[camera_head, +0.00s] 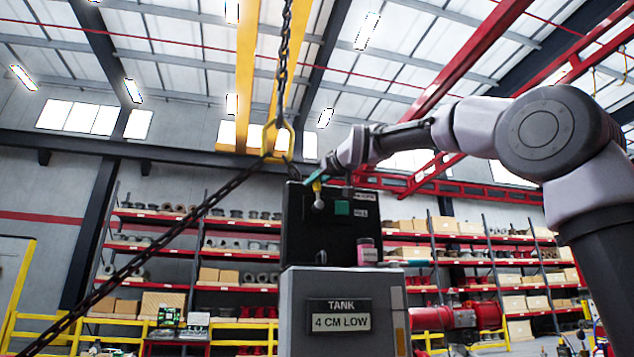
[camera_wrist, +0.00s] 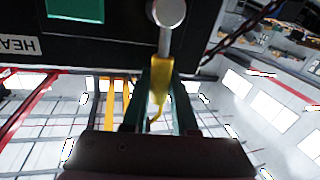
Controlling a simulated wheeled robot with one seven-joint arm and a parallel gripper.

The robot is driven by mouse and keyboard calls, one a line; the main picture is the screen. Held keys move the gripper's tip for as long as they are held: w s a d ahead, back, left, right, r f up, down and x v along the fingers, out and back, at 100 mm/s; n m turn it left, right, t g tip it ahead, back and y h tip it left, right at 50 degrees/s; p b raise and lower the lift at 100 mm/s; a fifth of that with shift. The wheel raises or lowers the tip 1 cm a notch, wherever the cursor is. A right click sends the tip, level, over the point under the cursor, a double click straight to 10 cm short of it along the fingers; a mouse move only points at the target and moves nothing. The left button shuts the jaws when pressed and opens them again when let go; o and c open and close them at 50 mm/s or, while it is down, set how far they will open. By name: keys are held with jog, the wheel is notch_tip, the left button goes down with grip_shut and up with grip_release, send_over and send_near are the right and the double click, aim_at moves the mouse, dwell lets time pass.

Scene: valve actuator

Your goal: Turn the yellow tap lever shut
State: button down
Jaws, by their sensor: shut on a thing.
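The yellow tap lever (camera_head: 317,186) is on the front of a black box (camera_head: 300,240) in the head view. Its round silver pivot (camera_head: 319,204) sits below it, so the lever points upward there. In the wrist view the yellow lever (camera_wrist: 161,85) runs from the silver pivot (camera_wrist: 168,13) down between two dark teal fingers. My gripper (camera_wrist: 161,92) is shut on the lever, with one finger on each side. In the head view my gripper (camera_head: 326,168) reaches it from the upper right and partly hides the lever's end.
A green square (camera_head: 342,208) is on the box, right of the lever. A pink-labelled jar (camera_head: 367,251) stands beside the box on a grey cabinet (camera_head: 300,300) marked "TANK 4 CM LOW". A heavy chain (camera_head: 165,252) slants across the left; another hangs above. Shelves stand behind.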

jog(key=a+n, duration=0.1)
jog(key=n, duration=0.1)
jog(key=a+f+n, duration=0.1)
jog(key=n, duration=0.1)
jog(key=shift+s+a+g+h, duration=0.3)
jog(key=shift+s+h, duration=0.05)
jog(key=shift+h, duration=0.05)
jog(key=a+f+n, duration=0.1)
jog(key=n, duration=0.1)
jog(key=a+n+h, duration=0.1)
jog(key=shift+s+a+f+n+g, duration=0.1)
jog(key=shift+s+f+n+g, duration=0.2)
jog(key=shift+s+f+n, duration=0.1)
jog(key=f+n, duration=0.1)
jog(key=a+f+n+h, duration=0.1)
jog(key=shift+s+n, duration=0.1)
jog(key=shift+n, duration=0.3)
jog(key=shift+a+f+n+h, duration=0.25)
jog(key=shift+f+n+h, duration=0.75)
jog(key=shift+n, duration=0.4)
jog(key=shift+f, duration=0.1)
jog(key=c, duration=0.7)
grip_release()
jog(key=shift+s, duration=0.1)
